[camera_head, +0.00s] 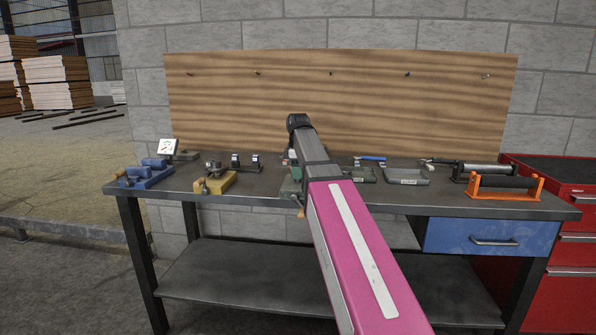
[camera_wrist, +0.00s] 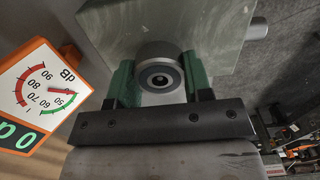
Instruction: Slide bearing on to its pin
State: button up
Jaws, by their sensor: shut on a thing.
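In the wrist view my gripper (camera_wrist: 158,88) has its two green fingers shut on the bearing (camera_wrist: 158,56), a grey steel ring with a dark inner ring. A small round feature shows at the centre of the bore; I cannot tell whether it is the pin's end. Directly behind the bearing is a grey-green block (camera_wrist: 205,22), and a metal cylinder (camera_wrist: 259,28) sticks out from its right side. I cannot tell if the bearing touches the block. In the head view my arm hides the gripper and the bearing.
An orange-framed dB meter (camera_wrist: 40,90) stands close left of my gripper in the wrist view. On the workbench (camera_head: 330,205) are a blue fixture (camera_head: 148,175), a yellow fixture (camera_head: 216,183), grey trays (camera_head: 406,177) and an orange roller stand (camera_head: 505,186). A wooden backboard (camera_head: 400,110) stands behind.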

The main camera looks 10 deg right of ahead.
jog(key=shift+f, duration=0.1)
jog(key=o, duration=1.2)
notch_tip(320, 180, up, 10)
jog(key=shift+f, duration=0.15)
jog(key=shift+r, duration=0.6)
